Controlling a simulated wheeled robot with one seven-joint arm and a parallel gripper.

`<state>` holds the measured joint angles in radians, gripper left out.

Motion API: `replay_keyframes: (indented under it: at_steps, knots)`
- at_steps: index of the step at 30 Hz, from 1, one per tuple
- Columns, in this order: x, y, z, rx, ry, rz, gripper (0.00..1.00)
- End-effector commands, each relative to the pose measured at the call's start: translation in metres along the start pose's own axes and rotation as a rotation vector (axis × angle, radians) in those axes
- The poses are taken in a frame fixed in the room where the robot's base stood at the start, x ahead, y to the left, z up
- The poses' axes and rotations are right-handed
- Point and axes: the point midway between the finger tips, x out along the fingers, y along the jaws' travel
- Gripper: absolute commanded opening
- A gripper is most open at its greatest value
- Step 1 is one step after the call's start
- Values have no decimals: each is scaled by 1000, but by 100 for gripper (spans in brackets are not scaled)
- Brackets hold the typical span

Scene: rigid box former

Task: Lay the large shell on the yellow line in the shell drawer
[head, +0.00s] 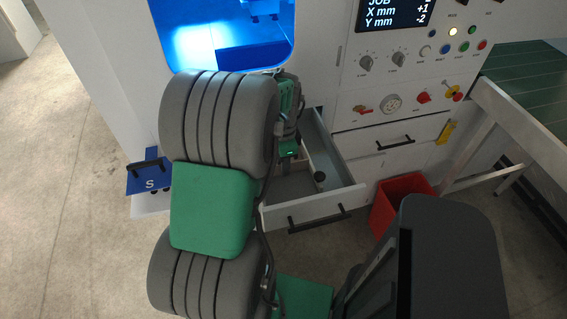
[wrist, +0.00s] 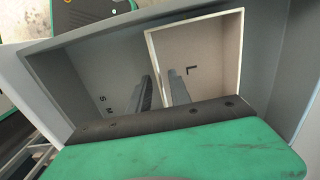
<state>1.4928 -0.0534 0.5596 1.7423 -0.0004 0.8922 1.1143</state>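The open shell drawer (head: 345,200) sticks out from the white machine below the control panel. In the wrist view its grey floor (wrist: 95,70) bears the letters S and M. A pale, white-edged box shape marked L (wrist: 215,50), which looks like the large shell, stands at the right in the drawer. My gripper (wrist: 161,76) reaches into the drawer. Its two grey fingers are apart, one on each side of the pale shape's left wall; I cannot tell whether they touch it. My arm hides part of the drawer in the head view. No yellow line shows.
A closed drawer (head: 390,140) is above right of the open one. A red bin (head: 400,200) stands on the floor to the right. A green-topped table (head: 530,85) is at the far right.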

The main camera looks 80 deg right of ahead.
Motion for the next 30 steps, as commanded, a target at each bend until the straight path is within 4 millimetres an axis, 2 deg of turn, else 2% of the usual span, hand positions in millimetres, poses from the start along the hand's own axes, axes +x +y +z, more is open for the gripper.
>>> replay_keyframes:
  at_steps: [5, 8, 15, 18, 24, 26, 27, 29, 30]
  knots:
    - [-9, -1, 0, 0, 2, -3, 24]
    - [-28, -1, -1, 0, 3, -5, 24]
    - [-88, -1, 0, 0, 2, -4, 24]
    - [-107, -1, 0, 0, 2, -3, 24]
    - [-121, 0, 1, -4, 0, 0, 24]
    - [-122, -2, 10, -39, 1, -3, 24]
    - [-123, -6, 22, -92, 4, -9, 24]
    - [-126, -11, 53, -218, 10, -23, 24]
    - [-127, -13, 81, -336, 15, -34, 24]
